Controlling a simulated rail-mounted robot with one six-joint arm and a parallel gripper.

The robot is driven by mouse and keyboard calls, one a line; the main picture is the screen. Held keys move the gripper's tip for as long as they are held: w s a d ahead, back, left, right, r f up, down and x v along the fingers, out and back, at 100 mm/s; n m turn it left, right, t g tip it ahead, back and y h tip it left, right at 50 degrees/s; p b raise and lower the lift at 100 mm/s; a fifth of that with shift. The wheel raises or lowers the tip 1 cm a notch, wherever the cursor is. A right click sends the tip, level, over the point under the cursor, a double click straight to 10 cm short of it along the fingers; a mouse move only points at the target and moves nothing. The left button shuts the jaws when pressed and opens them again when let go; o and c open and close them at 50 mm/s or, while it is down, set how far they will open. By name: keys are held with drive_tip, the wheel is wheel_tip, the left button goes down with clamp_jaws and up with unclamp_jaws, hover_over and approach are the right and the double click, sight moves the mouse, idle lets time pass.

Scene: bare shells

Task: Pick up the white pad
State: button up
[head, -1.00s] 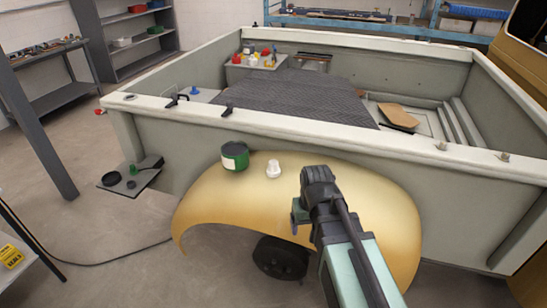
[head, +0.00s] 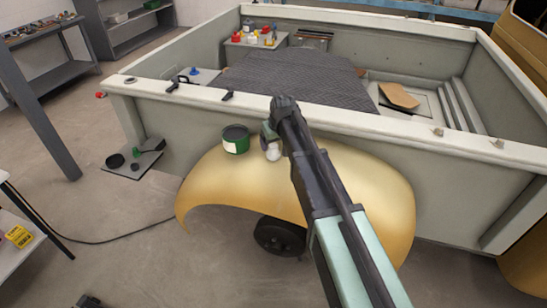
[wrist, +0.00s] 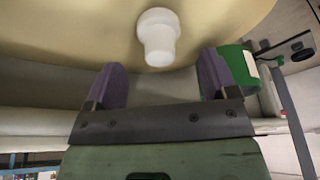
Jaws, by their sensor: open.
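The white pad (head: 273,153) is a small, pale, stepped round piece on the yellow fender, just right of the green can (head: 236,139). In the wrist view the white pad (wrist: 158,38) shows in front of my gripper, between the lines of its two fingers. My gripper (head: 269,133) is over the fender beside the pad and partly overlaps it in the head view. In the wrist view my gripper (wrist: 160,72) has its purple fingers wide apart with nothing held. How much space is left between the fingers and the pad is hard to tell.
The green can also shows just beyond one finger in the wrist view (wrist: 242,68). The yellow fender (head: 230,185) curves below. The truck bed's pale rim (head: 365,125) rises behind the pad.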

sight(274, 146)
drive_tip(key=b+x, duration=0.4)
drive_tip(key=x, duration=0.1)
drive_tip(key=shift+w, duration=0.1)
drive_tip(key=shift+r, duration=0.2)
drive_tip(key=c, duration=1)
drive_tip(key=shift+o, duration=0.2)
drive_tip(key=shift+r+p, duration=0.1)
drive_tip(key=shift+p, duration=0.25)
wheel_tip(274, 146, up, 20)
drive_tip(key=p, duration=1.9)
drive_tip(key=shift+p, duration=0.4)
